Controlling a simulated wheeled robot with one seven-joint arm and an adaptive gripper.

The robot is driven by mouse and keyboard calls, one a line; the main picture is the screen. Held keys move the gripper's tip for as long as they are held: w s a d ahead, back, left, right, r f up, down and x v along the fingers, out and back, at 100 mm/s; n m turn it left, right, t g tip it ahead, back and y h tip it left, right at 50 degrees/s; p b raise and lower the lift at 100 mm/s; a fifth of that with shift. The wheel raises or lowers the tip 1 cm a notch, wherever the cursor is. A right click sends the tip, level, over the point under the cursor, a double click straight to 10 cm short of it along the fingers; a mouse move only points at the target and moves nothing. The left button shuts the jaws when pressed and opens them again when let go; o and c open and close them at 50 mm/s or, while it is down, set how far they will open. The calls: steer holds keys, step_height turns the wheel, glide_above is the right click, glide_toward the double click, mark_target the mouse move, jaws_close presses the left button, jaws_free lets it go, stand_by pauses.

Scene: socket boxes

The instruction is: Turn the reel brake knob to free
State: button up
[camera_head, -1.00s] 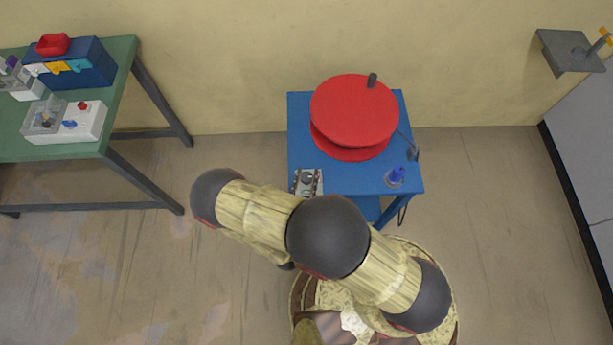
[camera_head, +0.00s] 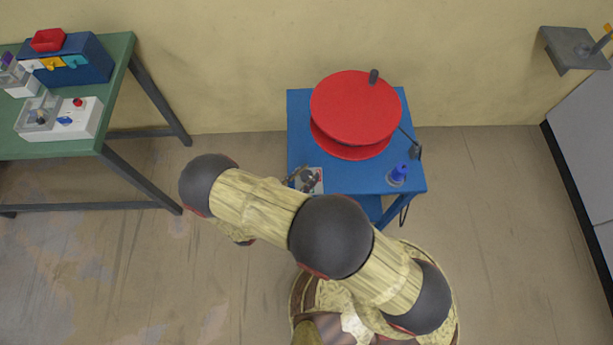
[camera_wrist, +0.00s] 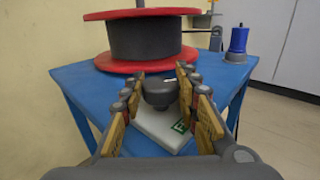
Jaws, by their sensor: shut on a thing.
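The red cable reel (camera_head: 355,108) with a black core stands on the blue table (camera_head: 300,110); it also shows in the wrist view (camera_wrist: 145,38). The dark reel brake knob (camera_wrist: 160,91) sits on a white plate (camera_wrist: 163,128) with a green mark at the table's near left corner. My gripper (camera_wrist: 160,85) has its two fingers on either side of the knob and is shut on it. In the head view my gripper (camera_head: 298,178) is small beside the plate, and the knob is hard to make out there.
A blue knob-like piece (camera_head: 397,175) stands at the table's right front corner, also in the wrist view (camera_wrist: 237,42). A green bench (camera_head: 60,148) with boxes stands at the left. A grey wall shelf (camera_head: 575,48) is at the upper right.

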mark_target(306, 175)
steer(key=m+g+h+b, duration=0.1)
steer(key=m+g+h, duration=0.1)
steer(key=m+g, duration=0.1)
steer(key=m+g+h+b, duration=0.2)
steer(key=m+g, duration=0.1)
steer(key=g, duration=0.3)
steer(key=shift+w+f+m, duration=0.15)
steer(key=shift+m, duration=0.15)
steer(key=m+g+b, duration=0.1)
steer(key=m+g, duration=0.1)
steer(key=g, duration=0.1)
steer(key=m+g+b, duration=0.1)
steer(key=m+g, duration=0.1)
steer(key=g, duration=0.2)
steer(key=shift+m+b, duration=0.3)
steer(key=shift+g, duration=0.5)
steer(key=shift+r, duration=0.2)
steer(key=o, duration=1.1)
steer(key=shift+o, duration=0.3)
step_height(306, 175, up, 10)
steer(key=shift+f, duration=0.1)
